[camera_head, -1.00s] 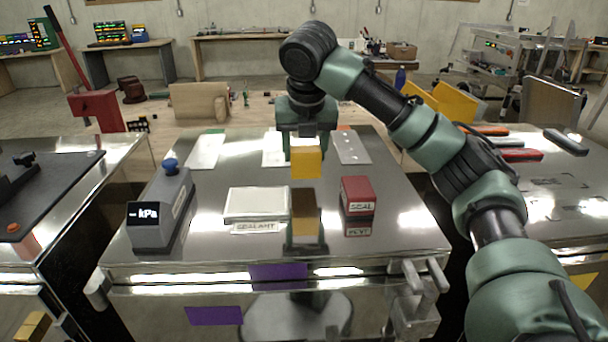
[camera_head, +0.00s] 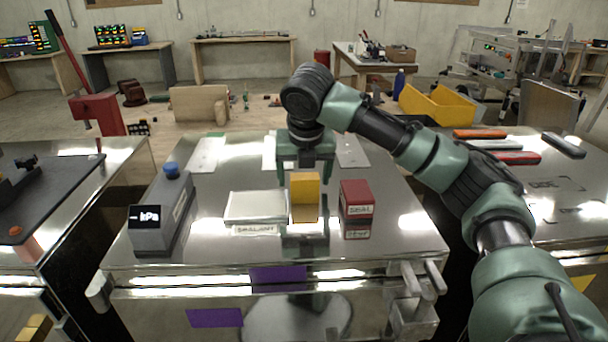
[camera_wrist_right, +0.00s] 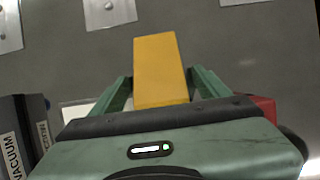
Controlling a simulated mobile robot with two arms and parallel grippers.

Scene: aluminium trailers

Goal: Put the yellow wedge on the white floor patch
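The yellow wedge (camera_head: 305,188), a block in shape here, appears to stand on the shiny metal tabletop (camera_head: 390,200). It is between the white sealant pack and the red seal box. My right gripper (camera_head: 305,174) is above and around it, with a finger on each side and slight gaps. In the right wrist view the wedge (camera_wrist_right: 161,70) lies between the open fingers (camera_wrist_right: 160,76). Pale plates (camera_head: 207,154) lie at the back of the tabletop; I cannot tell which surface is the white floor patch. My left gripper is not in view.
The sealant pack (camera_head: 255,206) is close left of the wedge and the red seal box (camera_head: 356,196) close right. A grey kPa gauge (camera_head: 160,212) stands farther left. The tabletop's front right is clear. A yellow bin (camera_head: 438,104) stands behind, right.

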